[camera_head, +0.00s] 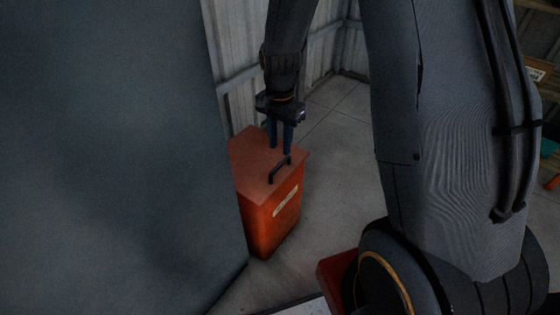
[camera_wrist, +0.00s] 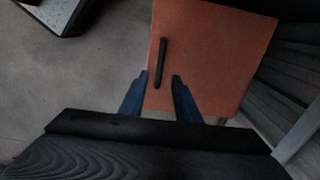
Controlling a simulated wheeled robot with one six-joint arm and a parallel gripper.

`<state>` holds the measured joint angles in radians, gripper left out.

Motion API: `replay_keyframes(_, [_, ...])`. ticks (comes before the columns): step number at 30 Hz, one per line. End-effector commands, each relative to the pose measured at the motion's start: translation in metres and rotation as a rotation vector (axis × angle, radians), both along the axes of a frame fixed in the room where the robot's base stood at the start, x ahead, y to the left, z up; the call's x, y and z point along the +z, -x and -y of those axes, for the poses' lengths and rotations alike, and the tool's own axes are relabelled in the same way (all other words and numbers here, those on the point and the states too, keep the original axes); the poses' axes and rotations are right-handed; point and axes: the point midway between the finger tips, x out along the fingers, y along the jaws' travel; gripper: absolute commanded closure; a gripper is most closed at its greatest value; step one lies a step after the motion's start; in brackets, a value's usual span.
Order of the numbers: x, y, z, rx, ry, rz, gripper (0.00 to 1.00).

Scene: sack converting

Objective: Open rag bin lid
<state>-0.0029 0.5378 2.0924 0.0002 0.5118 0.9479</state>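The rag bin (camera_head: 270,225) is an orange-red box on the floor against the corrugated wall. Its lid (camera_head: 262,160) looks shut and flat; it fills the middle of the wrist view (camera_wrist: 215,55). A black bar handle (camera_head: 280,169) stands near the lid's front edge, and it shows upright in the wrist view (camera_wrist: 161,62). My gripper (camera_head: 281,150) points down over the lid, close to the handle. In the wrist view its two blue fingers (camera_wrist: 160,78) are apart with a gap between them, and the handle's near end lies by that gap. I cannot tell whether they touch it.
A large dark grey panel (camera_head: 110,150) stands close on the left of the bin. Corrugated wall (camera_head: 228,60) is behind it. Bare concrete floor (camera_head: 340,130) lies open to the right. A shelf with items (camera_head: 540,75) is at the far right.

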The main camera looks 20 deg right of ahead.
Motion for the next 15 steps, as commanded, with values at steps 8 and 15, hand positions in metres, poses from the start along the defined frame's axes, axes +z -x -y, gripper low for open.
replay_keyframes(8, [-0.045,0.001,0.0,0.001,0.0,-0.003,0.7])
replay_keyframes(15, [-0.064,0.001,0.0,0.002,0.0,0.0,0.7])
